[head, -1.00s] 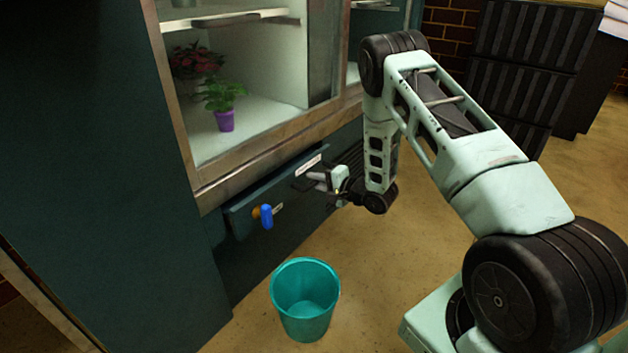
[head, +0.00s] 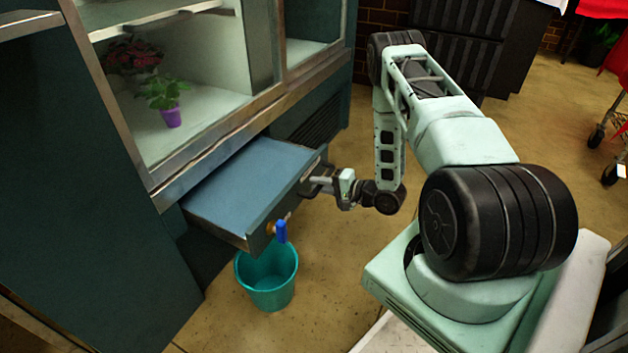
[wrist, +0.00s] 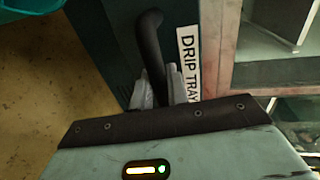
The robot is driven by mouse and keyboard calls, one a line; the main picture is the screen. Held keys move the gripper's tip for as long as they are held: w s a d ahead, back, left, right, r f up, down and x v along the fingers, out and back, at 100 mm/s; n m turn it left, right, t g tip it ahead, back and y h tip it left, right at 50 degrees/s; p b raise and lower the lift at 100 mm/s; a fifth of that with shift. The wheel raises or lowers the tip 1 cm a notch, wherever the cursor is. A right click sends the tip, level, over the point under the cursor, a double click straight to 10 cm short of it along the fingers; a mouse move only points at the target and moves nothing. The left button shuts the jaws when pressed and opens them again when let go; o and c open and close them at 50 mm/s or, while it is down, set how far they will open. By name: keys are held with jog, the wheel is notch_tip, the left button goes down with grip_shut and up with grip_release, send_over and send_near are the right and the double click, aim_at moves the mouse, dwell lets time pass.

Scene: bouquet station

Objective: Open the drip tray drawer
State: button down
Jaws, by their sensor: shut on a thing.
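The drip tray drawer (head: 245,187) is pulled out from under the glass cabinet, its flat blue-grey top showing in the head view. A blue-handled tap (head: 281,231) sits on its front. My gripper (head: 318,180) is at the drawer front, toward its right end. In the wrist view my gripper (wrist: 160,92) is shut on the dark bar handle (wrist: 150,45), beside a white label reading "DRIP TRAY" (wrist: 188,68). The part of the handle between the fingers is partly hidden.
A teal bucket (head: 268,278) stands on the floor below the tap, partly behind the drawer's front corner. A potted plant in a purple pot (head: 171,116) stands inside the cabinet. A wire cart (head: 612,150) is at the far right. The floor right of the bucket is clear.

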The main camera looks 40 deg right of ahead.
jog(key=c, duration=1.4)
grip_release()
jog(key=p+v, duration=0.4)
jog(key=v, duration=1.3)
jog(key=shift+s+p, duration=0.2)
jog(key=shift+p, duration=0.15)
